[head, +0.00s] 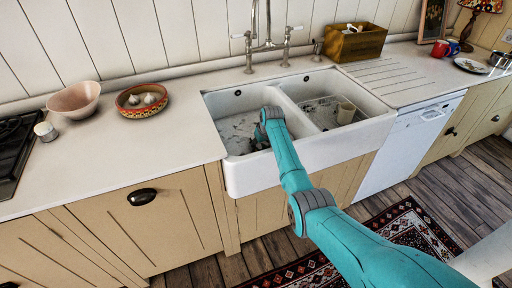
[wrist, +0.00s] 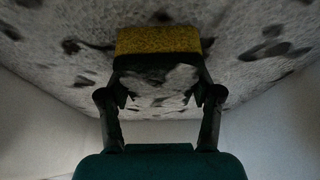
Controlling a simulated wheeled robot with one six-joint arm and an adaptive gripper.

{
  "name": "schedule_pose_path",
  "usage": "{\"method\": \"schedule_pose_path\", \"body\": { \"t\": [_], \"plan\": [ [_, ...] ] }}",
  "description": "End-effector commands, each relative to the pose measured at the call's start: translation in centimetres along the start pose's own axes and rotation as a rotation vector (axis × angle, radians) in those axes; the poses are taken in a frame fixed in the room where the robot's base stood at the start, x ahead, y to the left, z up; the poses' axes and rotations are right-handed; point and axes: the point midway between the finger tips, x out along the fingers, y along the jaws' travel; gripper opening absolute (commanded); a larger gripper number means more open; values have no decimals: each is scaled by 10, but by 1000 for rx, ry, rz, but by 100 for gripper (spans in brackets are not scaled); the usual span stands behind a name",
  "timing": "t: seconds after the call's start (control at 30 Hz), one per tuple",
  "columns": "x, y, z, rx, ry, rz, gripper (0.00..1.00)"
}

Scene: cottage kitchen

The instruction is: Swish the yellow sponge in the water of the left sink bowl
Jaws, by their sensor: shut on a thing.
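The left sink bowl (head: 232,104) of the white double sink holds water with a mottled grey, dark-spotted look (head: 236,128). My gripper (head: 260,142) is down inside this bowl, towards its front right. The yellow sponge (wrist: 158,40) shows in the wrist view, held across the fingertips of my gripper (wrist: 160,84). The mottled surface of the bowl lies right behind the sponge; I cannot tell whether they touch. In the head view the sponge is hidden by my arm and gripper.
A divider (head: 290,108) separates the bowls. The tap (head: 266,42) stands behind them. A patterned bowl (head: 141,99) and a pink bowl (head: 75,100) sit on the left counter.

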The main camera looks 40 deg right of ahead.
Motion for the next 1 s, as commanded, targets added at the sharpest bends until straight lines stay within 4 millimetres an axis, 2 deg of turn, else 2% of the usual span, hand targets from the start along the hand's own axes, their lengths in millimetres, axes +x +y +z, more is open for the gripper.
{"method": "schedule_pose_path", "body": {
  "t": [1.0],
  "plan": [
    [-97,-1,-41,-1,0,1,50]
  ]
}}
